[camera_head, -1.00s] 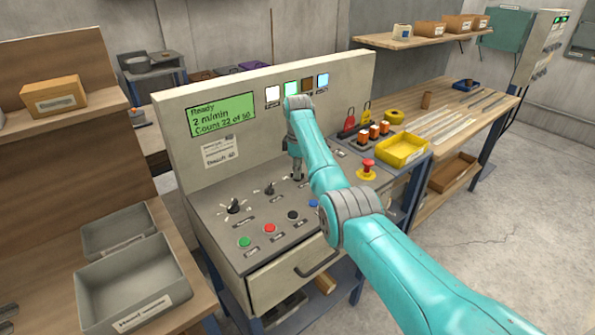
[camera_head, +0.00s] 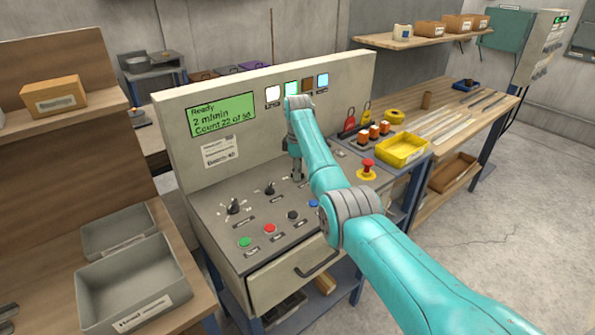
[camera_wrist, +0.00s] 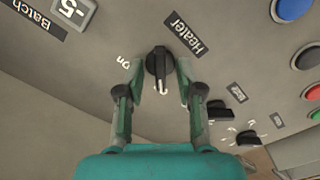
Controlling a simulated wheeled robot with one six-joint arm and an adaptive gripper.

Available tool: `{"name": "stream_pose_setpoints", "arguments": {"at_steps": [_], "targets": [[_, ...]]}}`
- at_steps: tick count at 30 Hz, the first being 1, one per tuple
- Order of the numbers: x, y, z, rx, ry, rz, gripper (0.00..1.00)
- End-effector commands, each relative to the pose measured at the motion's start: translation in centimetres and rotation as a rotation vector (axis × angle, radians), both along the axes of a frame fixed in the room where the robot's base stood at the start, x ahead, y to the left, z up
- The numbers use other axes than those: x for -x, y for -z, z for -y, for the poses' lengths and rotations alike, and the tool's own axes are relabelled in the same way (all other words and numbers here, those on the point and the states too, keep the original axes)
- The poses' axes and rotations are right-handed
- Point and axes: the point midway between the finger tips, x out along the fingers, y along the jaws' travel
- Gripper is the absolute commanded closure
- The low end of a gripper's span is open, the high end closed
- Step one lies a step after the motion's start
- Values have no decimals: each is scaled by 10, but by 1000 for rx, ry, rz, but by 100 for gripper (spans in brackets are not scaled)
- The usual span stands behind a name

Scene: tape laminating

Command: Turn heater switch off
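The heater switch (camera_wrist: 158,66) is a black rotary knob on the grey panel, at the upper middle of the wrist view. A "Heater" label (camera_wrist: 184,34) is beside it. "On" is printed to its left, and a white mark shows at the knob's lower end; whether this is a pointer or print, I cannot tell. My gripper (camera_wrist: 160,76) is open, with one finger on each side of the knob and a gap visible on both sides. In the head view my gripper (camera_head: 297,172) points down at the panel's back part, and my arm hides the switch.
Two other black knobs (camera_wrist: 218,110) sit to the right in the wrist view. Coloured push buttons (camera_head: 269,228) line the panel's front. A red emergency button (camera_head: 367,168) and yellow tray (camera_head: 402,150) are to the right. The upright display panel (camera_head: 221,115) stands behind.

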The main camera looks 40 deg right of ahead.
Motion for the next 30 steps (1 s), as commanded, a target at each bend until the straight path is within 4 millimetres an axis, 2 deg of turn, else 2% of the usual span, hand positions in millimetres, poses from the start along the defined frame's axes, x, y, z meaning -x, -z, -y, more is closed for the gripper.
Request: {"name": "stream_pose_setpoints", "arguments": {"at_steps": [7,21,25,30], "targets": [[-1,-11,0,1,0,2,64],[-1,-96,0,1,0,2,64],[0,-111,0,1,0,1,64],[0,-119,0,0,0,0,64]]}}
